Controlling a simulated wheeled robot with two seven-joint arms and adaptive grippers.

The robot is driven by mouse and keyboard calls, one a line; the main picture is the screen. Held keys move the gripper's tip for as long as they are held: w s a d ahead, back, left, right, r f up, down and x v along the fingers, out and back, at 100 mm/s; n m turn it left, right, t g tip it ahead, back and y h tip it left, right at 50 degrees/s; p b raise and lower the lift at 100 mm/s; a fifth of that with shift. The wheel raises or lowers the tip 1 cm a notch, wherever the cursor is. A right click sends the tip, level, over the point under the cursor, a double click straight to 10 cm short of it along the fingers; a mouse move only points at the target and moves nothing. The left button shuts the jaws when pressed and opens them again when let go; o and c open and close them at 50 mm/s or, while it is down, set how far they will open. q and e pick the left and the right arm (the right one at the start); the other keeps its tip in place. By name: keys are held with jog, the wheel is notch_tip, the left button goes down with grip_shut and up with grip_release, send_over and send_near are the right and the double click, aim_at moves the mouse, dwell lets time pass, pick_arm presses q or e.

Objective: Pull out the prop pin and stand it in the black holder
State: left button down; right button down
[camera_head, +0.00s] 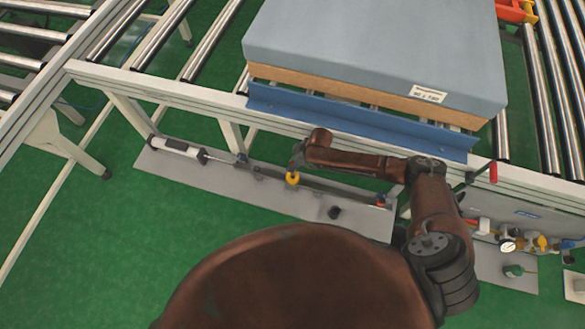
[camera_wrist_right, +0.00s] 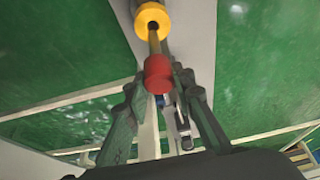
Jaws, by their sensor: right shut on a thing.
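The prop pin has a red knob (camera_wrist_right: 158,74) and a brass-coloured shaft (camera_wrist_right: 154,44). My right gripper (camera_wrist_right: 163,88) is shut on the red knob in the right wrist view. The shaft points at a yellow collar (camera_wrist_right: 152,18) with a dark hole; I cannot tell how much of it is inside. In the head view the collar (camera_head: 292,179) shows just below my right gripper (camera_head: 297,161), which hides the pin there. A small black piece, which looks like the black holder (camera_head: 334,212), stands on the grey floor plate to the right. My left gripper is not in view.
A blue-grey mattress (camera_head: 370,45) lies on the roller conveyor above my right arm, behind a blue rail (camera_head: 360,122). A cylinder (camera_head: 178,146) lies along the grey plate (camera_head: 220,182). A red handle (camera_head: 484,173) and gauges (camera_head: 507,246) are at right.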

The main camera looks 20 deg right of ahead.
jog(key=shift+r, duration=0.3)
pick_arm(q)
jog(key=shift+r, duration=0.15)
pick_arm(e)
jog(key=shift+r, duration=0.1)
